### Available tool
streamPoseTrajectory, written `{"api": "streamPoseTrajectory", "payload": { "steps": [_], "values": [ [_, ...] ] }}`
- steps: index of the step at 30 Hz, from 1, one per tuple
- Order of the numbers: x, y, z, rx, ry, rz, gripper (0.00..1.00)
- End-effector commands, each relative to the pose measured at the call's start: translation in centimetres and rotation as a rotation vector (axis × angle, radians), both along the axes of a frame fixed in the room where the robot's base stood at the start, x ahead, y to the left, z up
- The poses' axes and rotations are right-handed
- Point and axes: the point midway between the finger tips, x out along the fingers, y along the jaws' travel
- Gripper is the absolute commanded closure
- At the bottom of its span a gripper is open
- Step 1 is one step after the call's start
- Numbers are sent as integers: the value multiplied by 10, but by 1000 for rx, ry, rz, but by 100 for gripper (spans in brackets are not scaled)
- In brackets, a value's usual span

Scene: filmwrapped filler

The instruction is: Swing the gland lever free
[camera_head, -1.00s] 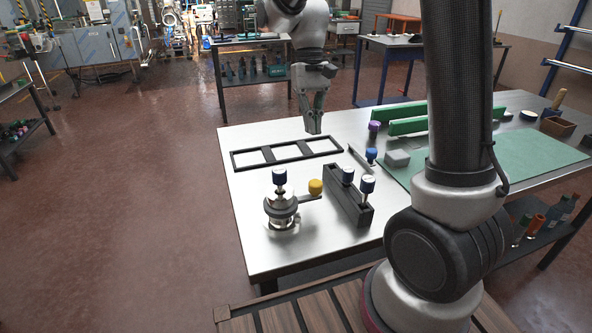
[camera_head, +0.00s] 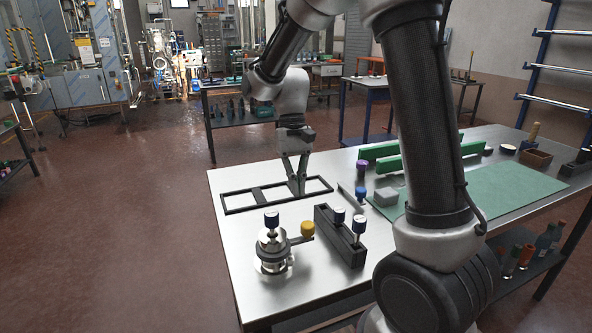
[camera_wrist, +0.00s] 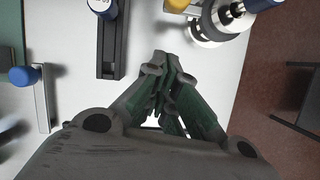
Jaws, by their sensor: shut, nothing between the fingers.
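The gland (camera_head: 273,255) is a round silver metal fitting with a blue-capped stem, standing at the table's near left. Its lever (camera_head: 298,240) points right and ends in a yellow knob (camera_head: 307,229). In the wrist view the yellow knob (camera_wrist: 178,5) and the gland (camera_wrist: 209,27) are at the top edge, partly cut off. My gripper (camera_head: 298,192) is shut and empty, pointing down behind the gland, over the right part of a black frame. Its fingertips (camera_wrist: 168,62) are apart from the lever and knob in the wrist view.
The black frame (camera_head: 240,206) lies flat behind the gland. A dark block (camera_head: 335,238) with blue-capped pegs stands right of the yellow knob. A blue-knobbed bar (camera_head: 349,192), grey block (camera_head: 386,197) and green mat (camera_head: 500,190) lie farther right. The table's left front is bare.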

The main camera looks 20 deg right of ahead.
Motion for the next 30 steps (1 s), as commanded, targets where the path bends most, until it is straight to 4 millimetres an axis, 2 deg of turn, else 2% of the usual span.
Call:
{"api": "streamPoseTrajectory", "payload": {
  "steps": [5, 9, 15, 30],
  "values": [
    [-14, 2, -34, -1, 3, 2, 100],
    [-35, 6, -32, -1, -2, 1, 100],
    [-50, 8, -33, 0, 0, 0, 100],
    [-52, 11, -33, 0, -1, -5, 100]
  ]
}}
